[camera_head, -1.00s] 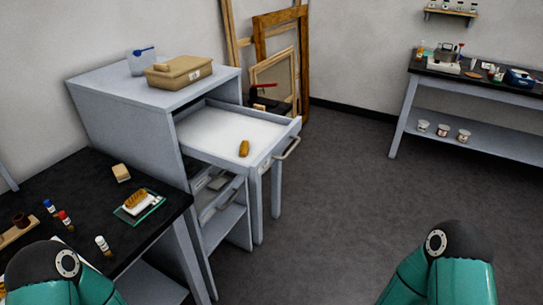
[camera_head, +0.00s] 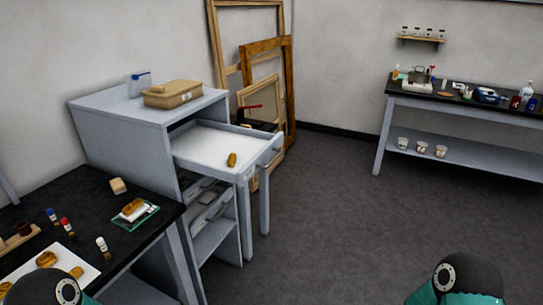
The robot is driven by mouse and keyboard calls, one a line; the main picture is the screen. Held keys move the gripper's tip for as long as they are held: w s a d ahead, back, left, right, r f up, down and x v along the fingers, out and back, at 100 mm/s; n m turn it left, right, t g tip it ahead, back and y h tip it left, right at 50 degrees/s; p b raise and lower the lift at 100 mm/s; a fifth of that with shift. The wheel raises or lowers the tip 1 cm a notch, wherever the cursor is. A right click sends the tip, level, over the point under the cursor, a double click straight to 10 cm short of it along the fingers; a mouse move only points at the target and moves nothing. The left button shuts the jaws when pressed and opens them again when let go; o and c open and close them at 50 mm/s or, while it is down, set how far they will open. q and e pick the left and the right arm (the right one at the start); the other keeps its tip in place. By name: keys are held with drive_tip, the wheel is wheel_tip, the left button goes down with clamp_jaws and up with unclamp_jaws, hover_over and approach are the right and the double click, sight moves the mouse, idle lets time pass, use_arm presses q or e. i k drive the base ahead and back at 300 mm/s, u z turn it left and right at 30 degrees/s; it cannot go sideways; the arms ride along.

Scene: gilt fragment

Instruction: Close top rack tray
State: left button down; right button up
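The grey rack (camera_head: 135,135) stands at the left behind the black table. Its top tray (camera_head: 206,165) is pulled out toward the right, with a white inside and a bar handle (camera_head: 272,149) on its front. A small golden-brown fragment (camera_head: 232,160) lies in the tray near its front side. Parts of both my arms show at the bottom edge, at the left and right. Neither gripper is in the picture, and neither arm touches the tray.
The black table (camera_head: 84,202) at the left holds small bottles, a glass plate and a white sheet with fragments. A tan box (camera_head: 173,94) sits on the rack. Wooden frames (camera_head: 266,80) lean behind it. A bench (camera_head: 458,101) stands back right. The middle floor is clear.

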sight(205, 147)
drive_tip(key=z, duration=0.25)
drive_tip(key=i, duration=1.5)
drive_tip(key=u, duration=0.35)
